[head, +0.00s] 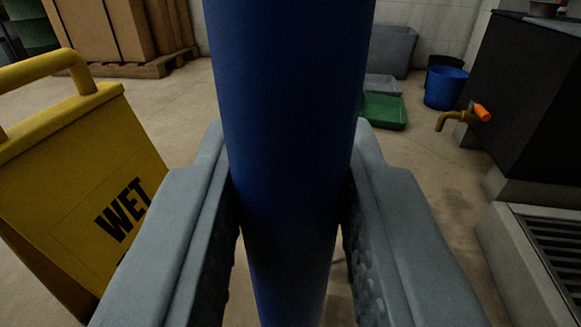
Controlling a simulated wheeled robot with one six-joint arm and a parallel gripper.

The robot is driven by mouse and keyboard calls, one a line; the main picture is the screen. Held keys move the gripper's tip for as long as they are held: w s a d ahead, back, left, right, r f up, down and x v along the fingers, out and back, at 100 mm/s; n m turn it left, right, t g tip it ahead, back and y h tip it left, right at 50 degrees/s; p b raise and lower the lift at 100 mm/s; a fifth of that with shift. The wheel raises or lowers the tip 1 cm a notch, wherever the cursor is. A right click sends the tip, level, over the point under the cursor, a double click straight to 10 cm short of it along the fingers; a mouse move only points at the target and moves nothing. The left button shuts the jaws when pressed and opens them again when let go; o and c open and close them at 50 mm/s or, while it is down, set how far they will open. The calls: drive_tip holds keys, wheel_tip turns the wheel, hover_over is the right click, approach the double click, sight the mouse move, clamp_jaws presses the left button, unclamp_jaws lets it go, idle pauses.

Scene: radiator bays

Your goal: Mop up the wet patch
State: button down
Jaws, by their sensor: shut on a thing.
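My gripper (289,205) is in the middle of the head view, its two grey jaws shut on a thick blue pole (290,80), which looks like a mop handle. The pole stands nearly upright and runs out of the picture at the top and bottom, so any mop head is hidden. A darker, damp-looking area (455,205) shows on the concrete floor to the right, below a brass tap with an orange handle (460,117). I cannot tell for sure that it is the wet patch.
A yellow WET sign (85,185) stands close on the left. A dark tank (525,85) and a grated drain (555,250) are on the right.

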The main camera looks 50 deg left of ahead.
drive_tip(key=shift+w+a, duration=0.1)
drive_tip(key=x, duration=1.3)
drive_tip(key=shift+f, duration=0.35)
idle(0.8)
